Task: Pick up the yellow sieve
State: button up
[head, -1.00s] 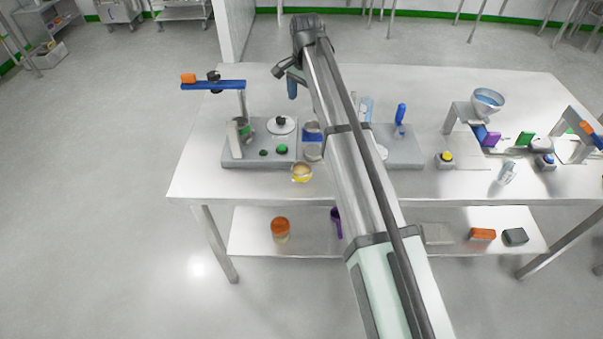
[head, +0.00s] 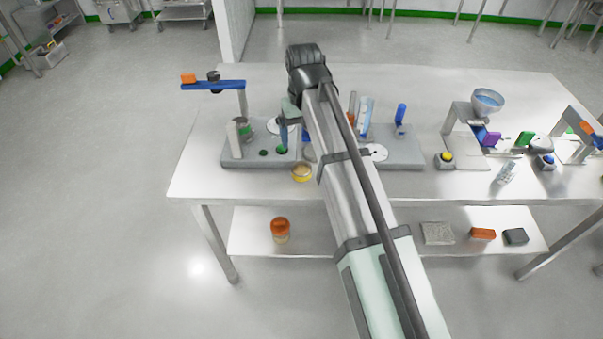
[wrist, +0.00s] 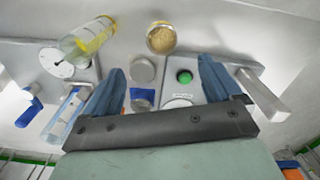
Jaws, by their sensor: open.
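The yellow sieve (head: 302,173) is a small round yellow-rimmed dish with tan contents. It lies on the table near the front edge, just in front of the left grey base plate. In the wrist view the sieve (wrist: 161,38) shows at the top centre, beyond the fingertips and between their lines. My gripper (head: 295,143) hangs above the right part of that base plate, behind the sieve and apart from it. In the wrist view my gripper (wrist: 160,70) has its two blue fingers wide apart with nothing held between them.
The left grey base plate (head: 237,158) carries a green button (wrist: 184,77) and small metal discs (wrist: 145,69). A blue-armed stand (head: 242,100) rises at the left. Bare tabletop (head: 200,180) lies left of the sieve.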

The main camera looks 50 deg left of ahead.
jog(key=n, duration=0.1)
send_over(302, 174)
jog(key=f, duration=0.8)
jog(key=shift+s+d+f, duration=0.1)
jog(key=shift+s+d, duration=0.05)
jog(key=shift+d, duration=0.15)
jog(key=shift+a+f, duration=0.15)
jog(key=shift+f, duration=1.3)
jog(key=shift+a+f, duration=0.15)
jog(key=shift+f, duration=1.25)
jog(key=shift+c, duration=0.4)
jog(key=c, duration=1.1)
